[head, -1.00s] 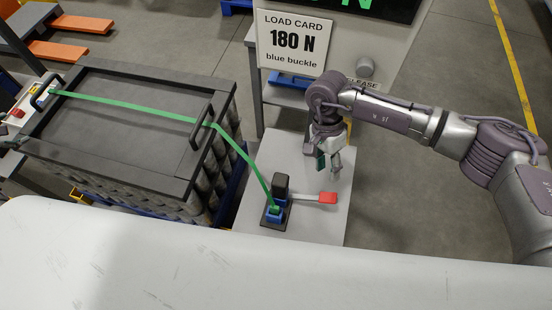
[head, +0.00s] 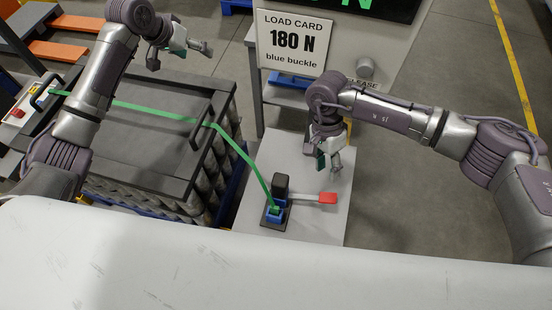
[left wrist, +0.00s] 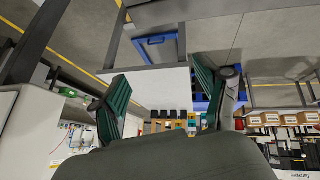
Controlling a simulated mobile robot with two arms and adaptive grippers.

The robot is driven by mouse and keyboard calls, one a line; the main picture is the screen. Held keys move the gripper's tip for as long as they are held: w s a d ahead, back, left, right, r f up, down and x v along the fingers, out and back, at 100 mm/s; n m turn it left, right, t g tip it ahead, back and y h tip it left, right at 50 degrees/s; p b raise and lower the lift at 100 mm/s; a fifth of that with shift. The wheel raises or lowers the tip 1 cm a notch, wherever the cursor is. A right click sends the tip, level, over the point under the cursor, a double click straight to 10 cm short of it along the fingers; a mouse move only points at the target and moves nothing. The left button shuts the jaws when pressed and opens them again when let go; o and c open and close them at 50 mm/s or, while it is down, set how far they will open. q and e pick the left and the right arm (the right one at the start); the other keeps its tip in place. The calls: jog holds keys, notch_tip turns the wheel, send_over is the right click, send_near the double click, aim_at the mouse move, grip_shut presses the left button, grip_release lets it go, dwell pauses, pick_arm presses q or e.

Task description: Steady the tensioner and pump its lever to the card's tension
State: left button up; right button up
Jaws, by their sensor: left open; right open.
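The tensioner (head: 282,184) stands on a small pale table, with a black upright block, a blue buckle (head: 275,212) and a lever with a red end (head: 328,197) pointing right. A green strap (head: 165,111) runs from the buckle up over the dark crate lid to its far left side. The load card (head: 291,42) reads 180 N, blue buckle. My right gripper (head: 329,163) is open and empty, above the table just behind the lever. My left gripper (head: 181,48) is open and empty, above the back of the crate; its green-padded fingers show in the left wrist view (left wrist: 163,100).
Bare table top (head: 285,150) lies around the tensioner.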

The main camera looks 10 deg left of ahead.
pick_arm(q)
jog(key=s+d+f+m+g, duration=0.25)
jog(key=d+m, duration=0.25)
jog(key=d, duration=0.6)
jog(key=m+g+y, duration=0.3)
jog(key=m, duration=1)
send_over(276, 185)
jog(key=w, duration=0.2)
notch_tip(276, 185, down, 7)
jog(key=shift+w+a+f, duration=0.1)
jog(key=shift+w+f, duration=0.05)
jog(key=shift+s+f+m+g, duration=0.25)
jog(key=shift+m, duration=0.05)
jog(key=shift+f, duration=0.4)
notch_tip(276, 185, down, 13)
jog(key=shift+r, duration=0.1)
jog(key=shift+c, duration=0.2)
grip_shut()
